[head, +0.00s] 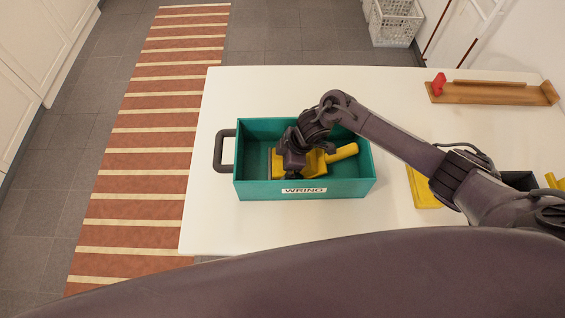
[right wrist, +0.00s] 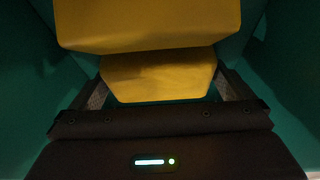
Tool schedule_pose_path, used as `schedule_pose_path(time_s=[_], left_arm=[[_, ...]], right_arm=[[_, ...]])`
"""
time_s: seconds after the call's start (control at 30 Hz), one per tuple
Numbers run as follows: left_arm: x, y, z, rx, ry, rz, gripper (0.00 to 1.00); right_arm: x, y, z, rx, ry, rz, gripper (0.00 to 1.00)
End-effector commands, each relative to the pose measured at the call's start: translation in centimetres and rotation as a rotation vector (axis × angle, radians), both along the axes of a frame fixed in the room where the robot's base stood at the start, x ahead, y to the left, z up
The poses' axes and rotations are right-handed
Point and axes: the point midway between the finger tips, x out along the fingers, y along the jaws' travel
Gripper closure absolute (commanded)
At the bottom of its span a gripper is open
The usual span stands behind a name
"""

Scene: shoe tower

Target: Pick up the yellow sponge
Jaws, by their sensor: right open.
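A teal box (head: 333,189) labelled WRING stands on the white table. Inside it is a yellow block (head: 277,163), which I take to be the sponge, partly hidden by my right gripper (head: 293,172). Beside it is a yellow piece with a handle (head: 342,153). My right gripper reaches down into the box. In the right wrist view, the open fingers (right wrist: 157,88) are on either side of a yellow block (right wrist: 155,78). A larger yellow shape (right wrist: 150,22) overlaps its upper edge. I cannot tell whether the fingers touch the block. My left gripper is not in view.
The box walls (head: 240,166) surround the gripper closely. A flat yellow thing (head: 421,192) lies on the table (head: 215,100) to the right, partly behind my arm. A wooden tray (head: 490,95) with a red item (head: 438,84) is at the back right. The table's left side is clear.

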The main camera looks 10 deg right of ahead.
Motion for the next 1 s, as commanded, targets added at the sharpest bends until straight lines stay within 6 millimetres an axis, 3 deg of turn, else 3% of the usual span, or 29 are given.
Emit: schedule_pose_path(time_s=[0.07, 0.3, 0.67, 0.87, 1.0], left_arm=[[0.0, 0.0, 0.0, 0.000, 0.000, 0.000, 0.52], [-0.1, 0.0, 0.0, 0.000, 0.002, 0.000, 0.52], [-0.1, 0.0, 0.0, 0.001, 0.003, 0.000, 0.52], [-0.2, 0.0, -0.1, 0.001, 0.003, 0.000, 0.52], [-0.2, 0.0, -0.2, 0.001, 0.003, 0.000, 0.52]], right_arm=[[0.0, 0.0, 0.0, 0.000, 0.000, 0.000, 0.03], [0.0, 0.0, 0.0, 0.000, 0.000, 0.000, 0.31], [0.1, 0.0, 0.7, 0.002, -0.003, 0.000, 0.32], [0.1, 0.0, 3.4, 0.002, -0.005, 0.001, 0.32], [0.2, 0.0, 6.6, 0.001, -0.008, 0.002, 0.32]])
